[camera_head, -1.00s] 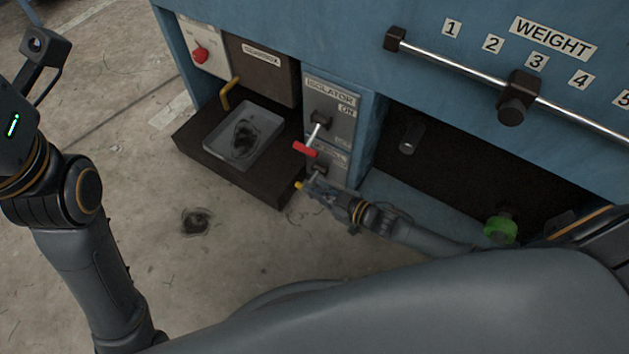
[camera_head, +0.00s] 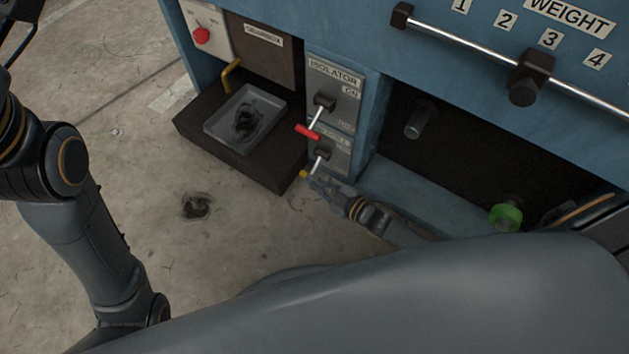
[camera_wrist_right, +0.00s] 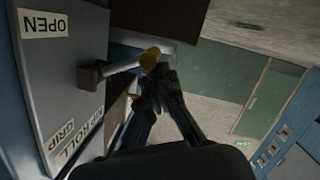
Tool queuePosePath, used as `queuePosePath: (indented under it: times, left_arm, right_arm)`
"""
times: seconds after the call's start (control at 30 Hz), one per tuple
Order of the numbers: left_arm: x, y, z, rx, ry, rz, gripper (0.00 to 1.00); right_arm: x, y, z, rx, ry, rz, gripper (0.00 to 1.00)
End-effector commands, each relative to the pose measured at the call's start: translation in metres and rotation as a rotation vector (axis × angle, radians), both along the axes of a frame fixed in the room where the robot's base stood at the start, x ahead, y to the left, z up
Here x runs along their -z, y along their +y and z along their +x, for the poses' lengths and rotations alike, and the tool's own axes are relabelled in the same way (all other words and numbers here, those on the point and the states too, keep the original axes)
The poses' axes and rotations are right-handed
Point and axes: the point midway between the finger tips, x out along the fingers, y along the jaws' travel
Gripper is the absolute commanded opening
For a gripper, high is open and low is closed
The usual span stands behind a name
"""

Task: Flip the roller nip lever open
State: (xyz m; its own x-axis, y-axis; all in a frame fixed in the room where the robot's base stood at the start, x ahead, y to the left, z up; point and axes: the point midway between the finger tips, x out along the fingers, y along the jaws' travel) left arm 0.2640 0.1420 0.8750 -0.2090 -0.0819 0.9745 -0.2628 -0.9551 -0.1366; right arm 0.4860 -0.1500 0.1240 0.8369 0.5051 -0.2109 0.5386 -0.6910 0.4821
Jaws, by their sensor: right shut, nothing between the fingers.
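The nip roll lever (camera_head: 319,163) is a short metal rod with a yellow knob, on the lower grey panel below the isolator. In the head view it slants down and left. In the right wrist view the lever (camera_wrist_right: 122,68) sticks out from a panel with an upside-down OPEN label at the top and NIP ROLL and GRIP labels lower down. My right gripper (camera_head: 316,181) is shut and empty, right by the yellow knob. In the wrist view its fingertips (camera_wrist_right: 163,78) sit just under the knob; I cannot tell whether they touch. My left gripper is out of view.
The red-handled isolator lever (camera_head: 308,131) sits just above. A dark ledge with a metal tray (camera_head: 243,118) stands to the left. An open recess with a green knob (camera_head: 505,216) lies to the right.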

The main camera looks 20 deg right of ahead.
Motion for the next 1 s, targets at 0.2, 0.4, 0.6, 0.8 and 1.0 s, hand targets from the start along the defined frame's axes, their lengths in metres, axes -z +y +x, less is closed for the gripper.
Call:
queuePosePath:
  times: [0.2, 0.4, 0.6, 0.8, 1.0]
  left_arm:
    - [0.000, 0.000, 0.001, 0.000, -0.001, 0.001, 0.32]
    - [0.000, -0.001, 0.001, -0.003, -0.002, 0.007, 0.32]
    - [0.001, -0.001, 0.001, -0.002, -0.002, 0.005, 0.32]
    - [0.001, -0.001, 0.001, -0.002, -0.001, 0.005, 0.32]
    - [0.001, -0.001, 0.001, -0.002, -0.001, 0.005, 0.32]
  right_arm:
    - [0.001, -0.001, 0.000, 0.001, 0.003, -0.001, 0.00]
    - [0.001, -0.002, -0.002, 0.001, 0.004, -0.001, 0.00]
    - [-0.004, -0.014, -0.024, -0.001, 0.004, -0.002, 0.00]
    - [-0.011, -0.031, -0.051, 0.001, 0.003, -0.002, 0.00]
    - [-0.016, -0.038, -0.063, 0.000, 0.001, 0.001, 0.00]
